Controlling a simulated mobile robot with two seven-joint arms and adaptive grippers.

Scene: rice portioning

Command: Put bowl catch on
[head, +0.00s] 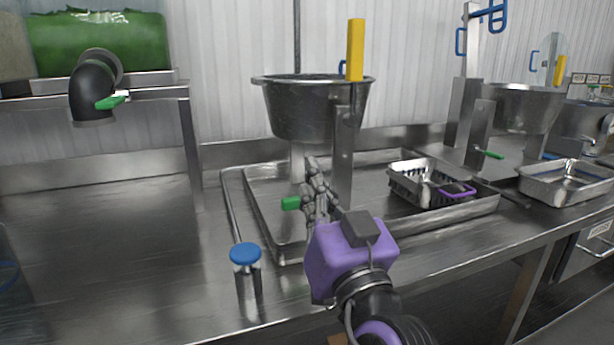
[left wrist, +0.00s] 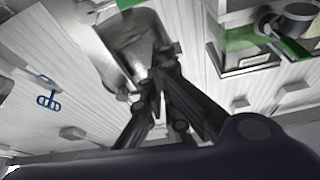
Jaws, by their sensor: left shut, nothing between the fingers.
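A large grey metal bowl (head: 300,112) sits raised on a metal stand (head: 343,160) over a shallow metal tray. A green tab (head: 290,203) shows low beneath the bowl, just left of my left gripper; I cannot tell whether it is the catch or whether they touch. My left gripper (head: 312,164) points up below the bowl, in front of the stand, with fingers shut and empty. In the left wrist view, the shut fingers (left wrist: 161,60) overlap a grey metal part (left wrist: 138,42) of the bowl assembly. My right gripper is out of view.
A yellow upright handle (head: 355,50) rises at the bowl's rim. A blue-capped metal cylinder (head: 246,255) stands front left of the tray (head: 255,210). A perforated basket (head: 405,188) sits on the tray's right. A black elbow pipe (head: 90,85) hangs left; the left counter is clear.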

